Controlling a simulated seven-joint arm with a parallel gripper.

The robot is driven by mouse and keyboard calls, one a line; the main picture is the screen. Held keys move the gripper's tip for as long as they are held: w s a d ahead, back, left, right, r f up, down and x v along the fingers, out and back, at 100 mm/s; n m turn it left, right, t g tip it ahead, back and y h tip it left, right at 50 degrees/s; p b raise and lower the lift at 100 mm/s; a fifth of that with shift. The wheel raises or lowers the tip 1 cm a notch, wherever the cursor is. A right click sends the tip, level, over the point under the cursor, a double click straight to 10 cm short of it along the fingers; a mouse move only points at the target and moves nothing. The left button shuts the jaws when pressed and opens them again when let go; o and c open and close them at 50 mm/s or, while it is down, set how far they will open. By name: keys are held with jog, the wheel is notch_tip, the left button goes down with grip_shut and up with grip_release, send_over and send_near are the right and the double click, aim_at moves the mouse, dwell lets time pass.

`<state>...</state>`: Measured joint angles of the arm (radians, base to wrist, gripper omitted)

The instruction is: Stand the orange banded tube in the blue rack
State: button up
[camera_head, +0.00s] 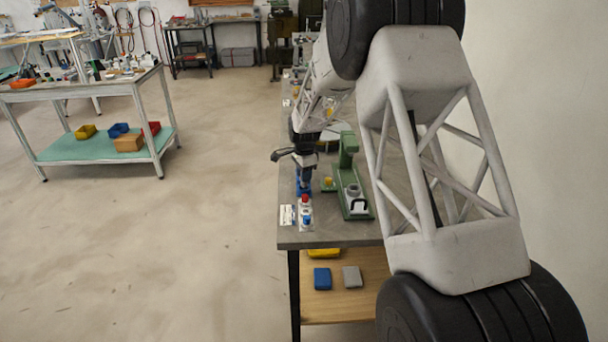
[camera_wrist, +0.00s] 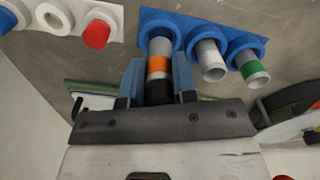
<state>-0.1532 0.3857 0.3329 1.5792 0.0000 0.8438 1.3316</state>
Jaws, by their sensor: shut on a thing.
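In the wrist view the orange banded tube (camera_wrist: 158,65) is between the two blue-grey fingers of my gripper (camera_wrist: 160,78), which is shut on it. Its grey far end lines up with and appears to enter the left ring of the blue rack (camera_wrist: 158,20). How deep it sits cannot be told. A plain grey tube (camera_wrist: 210,62) stands in the middle ring and a green-banded tube (camera_wrist: 252,70) in the right ring. In the head view my gripper (camera_head: 304,178) is directly above the blue rack (camera_head: 304,190); the orange band is not distinguishable there.
A white holder with a red-capped piece (camera_wrist: 97,34) and a blue piece is beside the rack. A green press-like stand (camera_head: 349,175) is close on the right on the grey bench (camera_head: 330,238). White cards (camera_head: 287,215) lie left of the holder.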

jog(key=shift+f, duration=1.2)
dwell(0.6)
jog(key=o, duration=1.2)
jog(key=shift+c, duration=0.2)
jog(key=shift+r, duration=0.2)
jog(key=shift+r, duration=0.5)
jog(key=shift+r, duration=0.25)
jog(key=shift+r, duration=3.3)
jog(key=shift+s+r, duration=0.1)
